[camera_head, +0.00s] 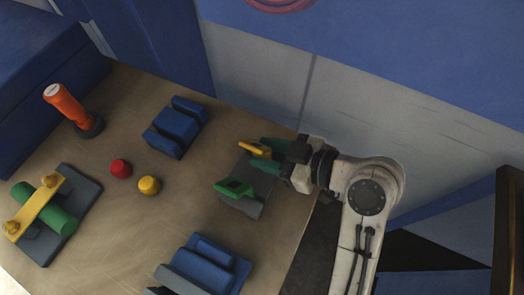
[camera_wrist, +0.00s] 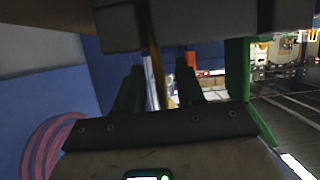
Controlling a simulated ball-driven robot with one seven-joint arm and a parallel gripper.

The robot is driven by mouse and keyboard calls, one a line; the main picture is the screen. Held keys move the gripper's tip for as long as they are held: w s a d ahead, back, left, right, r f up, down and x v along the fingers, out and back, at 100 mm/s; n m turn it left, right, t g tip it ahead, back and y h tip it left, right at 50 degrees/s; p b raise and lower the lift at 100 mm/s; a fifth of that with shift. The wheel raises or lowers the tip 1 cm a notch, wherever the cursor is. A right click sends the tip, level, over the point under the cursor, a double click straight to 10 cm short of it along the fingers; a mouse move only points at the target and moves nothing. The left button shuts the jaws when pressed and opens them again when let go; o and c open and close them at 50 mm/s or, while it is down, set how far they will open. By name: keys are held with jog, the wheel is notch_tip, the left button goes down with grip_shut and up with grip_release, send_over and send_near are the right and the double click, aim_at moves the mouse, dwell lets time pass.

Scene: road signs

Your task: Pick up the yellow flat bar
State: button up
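A yellow flat bar (camera_head: 255,149) is above the far end of a grey block (camera_head: 240,203) at the table's right edge. My gripper (camera_head: 262,153) is at the bar, with one dark green finger on either side. In the wrist view the bar (camera_wrist: 156,75) shows as a thin upright strip between the two fingertips (camera_wrist: 158,82). Gaps show between the strip and both fingers, so my gripper looks open around it. The bar's lower end is hidden in the wrist view. A second yellow bar (camera_head: 38,208) with yellow knobs lies across a green cylinder at left.
A green bracket (camera_head: 234,187) stands on the grey block close to my gripper. Red (camera_head: 120,169) and yellow (camera_head: 149,185) knobs, an orange-handled lever (camera_head: 68,104) and blue blocks (camera_head: 175,127) are on the table. A blue and grey wall (camera_head: 270,80) rises behind.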

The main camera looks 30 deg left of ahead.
grip_shut()
dwell(0.4)
notch_tip(320, 180, up, 10)
jog(key=shift+b, duration=0.45)
